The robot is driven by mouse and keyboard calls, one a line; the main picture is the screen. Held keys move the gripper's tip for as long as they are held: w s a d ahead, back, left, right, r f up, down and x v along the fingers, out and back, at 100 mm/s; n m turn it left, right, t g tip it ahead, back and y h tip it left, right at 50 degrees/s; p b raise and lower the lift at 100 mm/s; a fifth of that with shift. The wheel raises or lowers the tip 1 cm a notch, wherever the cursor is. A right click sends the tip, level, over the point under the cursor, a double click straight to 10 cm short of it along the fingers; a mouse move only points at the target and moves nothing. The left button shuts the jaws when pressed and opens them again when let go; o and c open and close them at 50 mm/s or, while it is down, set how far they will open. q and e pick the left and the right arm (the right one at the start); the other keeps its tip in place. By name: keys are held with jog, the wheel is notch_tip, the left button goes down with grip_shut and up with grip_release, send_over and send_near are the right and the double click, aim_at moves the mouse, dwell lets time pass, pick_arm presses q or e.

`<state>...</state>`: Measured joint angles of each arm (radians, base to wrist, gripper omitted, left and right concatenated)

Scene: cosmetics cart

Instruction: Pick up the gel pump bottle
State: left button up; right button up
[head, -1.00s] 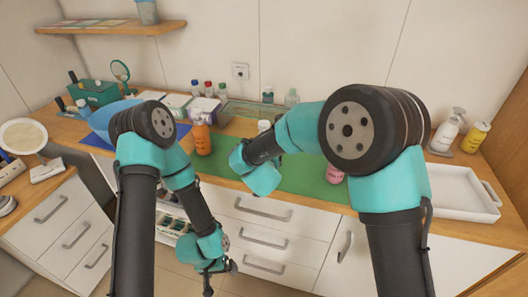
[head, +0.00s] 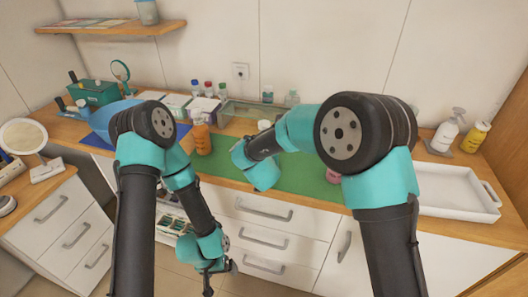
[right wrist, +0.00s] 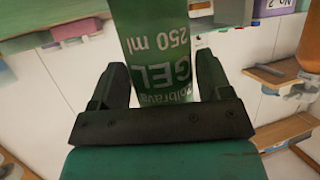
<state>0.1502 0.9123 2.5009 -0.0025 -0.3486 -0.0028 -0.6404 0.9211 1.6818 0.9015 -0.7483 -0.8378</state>
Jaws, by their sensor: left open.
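The gel pump bottle (right wrist: 155,35) fills the upper middle of the right wrist view. It is green with white lettering, which appears upside down there. The bottle's base is out of that frame. In the head view my right arm hides most of this spot; a small white top shows behind the forearm, and I cannot tell whose it is. My left gripper (head: 219,268) is open and empty, low in front of the drawers.
An orange bottle (head: 202,139) stands on the counter left of my right forearm. A white tray (head: 455,190) lies at the right, with a white pump bottle (head: 446,132) and a yellow bottle (head: 474,137) behind it. Small boxes and bottles line the back.

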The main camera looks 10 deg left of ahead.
jog(key=c, duration=0.7)
jog(key=shift+r, duration=0.1)
jog(key=shift+r, duration=0.75)
jog(key=f+v, duration=0.1)
jog(key=v, duration=0.4)
jog(key=f+v, duration=0.1)
jog(key=v, duration=0.4)
jog(key=s+f+v, duration=0.1)
jog(key=v, duration=0.5)
jog(key=shift+s+d, duration=0.1)
jog(key=shift+d, duration=0.15)
